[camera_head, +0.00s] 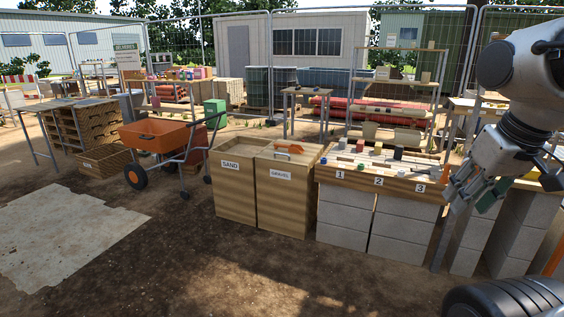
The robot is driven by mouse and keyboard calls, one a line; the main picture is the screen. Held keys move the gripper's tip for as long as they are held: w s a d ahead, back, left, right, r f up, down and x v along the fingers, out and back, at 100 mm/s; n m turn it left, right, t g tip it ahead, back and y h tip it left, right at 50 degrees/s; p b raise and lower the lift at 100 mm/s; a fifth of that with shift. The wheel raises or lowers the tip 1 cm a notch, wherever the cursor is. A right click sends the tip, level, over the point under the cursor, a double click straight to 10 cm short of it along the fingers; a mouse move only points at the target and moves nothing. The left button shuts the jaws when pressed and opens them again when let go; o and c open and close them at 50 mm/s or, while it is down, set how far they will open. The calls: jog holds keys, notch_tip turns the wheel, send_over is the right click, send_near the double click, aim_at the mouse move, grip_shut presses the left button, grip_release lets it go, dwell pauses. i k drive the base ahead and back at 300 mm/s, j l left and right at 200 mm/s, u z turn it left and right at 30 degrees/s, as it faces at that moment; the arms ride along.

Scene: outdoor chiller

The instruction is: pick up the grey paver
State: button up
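My gripper (474,194) hangs at the right, in front of the right end of the numbered bench (378,185). Its fingers look spread apart with nothing clearly between them. Small blocks lie on the bench top behind the labels 1, 2 and 3. My arm and gripper hide part of the bench's right end.
Wooden sand (233,188) and gravel (283,200) bins adjoin the bench's left side. An orange tool (289,149) lies on the gravel bin. An orange wheelbarrow (155,135) stands farther left. Bare ground (190,265) in front is clear.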

aim_at(343, 145)
jog(key=i, duration=2.55)
jog(key=i+z, duration=0.1)
jog(key=i, duration=0.5)
jog(key=i+j+z, duration=0.1)
jog(key=i, duration=0.55)
jog(key=i+z, duration=0.1)
jog(key=z, duration=0.2)
